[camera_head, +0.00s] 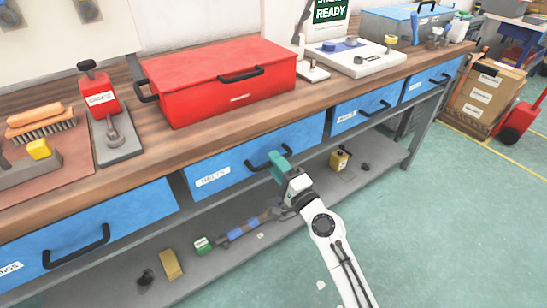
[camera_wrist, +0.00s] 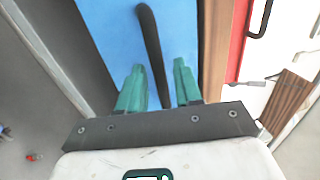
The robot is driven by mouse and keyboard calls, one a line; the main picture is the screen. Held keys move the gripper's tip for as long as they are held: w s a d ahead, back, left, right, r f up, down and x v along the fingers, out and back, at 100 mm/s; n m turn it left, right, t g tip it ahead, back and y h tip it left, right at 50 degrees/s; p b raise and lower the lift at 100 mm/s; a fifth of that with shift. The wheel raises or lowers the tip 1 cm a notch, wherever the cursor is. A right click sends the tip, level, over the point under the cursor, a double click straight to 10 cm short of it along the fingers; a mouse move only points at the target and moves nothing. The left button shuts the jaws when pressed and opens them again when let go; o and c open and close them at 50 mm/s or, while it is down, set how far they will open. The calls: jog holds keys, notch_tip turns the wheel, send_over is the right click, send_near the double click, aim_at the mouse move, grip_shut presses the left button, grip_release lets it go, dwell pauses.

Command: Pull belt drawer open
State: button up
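The belt drawer (camera_head: 230,166) is a blue drawer front under the workbench, with a white label that seems to read "BELTS" (camera_head: 212,178). It looks flush with the bench front. Its dark bar handle is partly behind my gripper (camera_head: 280,165) in the head view. In the wrist view the handle (camera_wrist: 151,40) runs between the two green fingers of my gripper (camera_wrist: 159,88), with gaps on both sides. The fingers are apart, and no contact with the handle shows.
Other blue drawers are left (camera_head: 90,225) and right (camera_head: 360,108). A red toolbox (camera_head: 215,80) stands on the bench. The lower shelf (camera_head: 225,262) holds several small items. A cardboard box (camera_head: 487,98) stands at right. The green floor (camera_head: 440,220) in front is open.

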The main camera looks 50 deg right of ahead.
jog(key=shift+w+d, duration=0.2)
jog(key=shift+w, duration=0.45)
jog(key=shift+r, duration=0.1)
jog(key=shift+c, duration=0.5)
grip_shut()
